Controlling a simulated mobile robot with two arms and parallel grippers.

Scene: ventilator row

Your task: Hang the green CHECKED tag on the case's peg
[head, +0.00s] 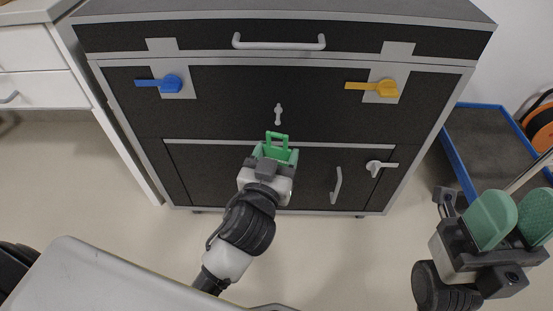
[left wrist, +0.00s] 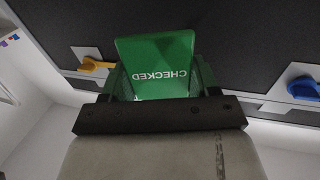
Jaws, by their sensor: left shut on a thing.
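The green CHECKED tag (head: 278,137) is held in my left gripper (head: 276,153), with its open loop standing out beyond the fingertips. In the left wrist view the tag (left wrist: 155,62) fills the space between the fingers, its white lettering upside down. The case (head: 230,105) is a dark cabinet with grey edges. Its small pale peg (head: 278,113) sticks out of the front, mid-width, just above the tag in the head view. The tag and peg appear apart. My right gripper (head: 514,216) has green pads spread apart, with nothing seen held.
A blue lever (head: 170,83) and a yellow lever (head: 384,88) flank the peg. A drawer handle (head: 279,42), a door handle (head: 337,184) and a white latch (head: 377,166) also protrude. A blue-edged trolley (head: 462,160) stands at right. White drawers (head: 30,55) stand at left.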

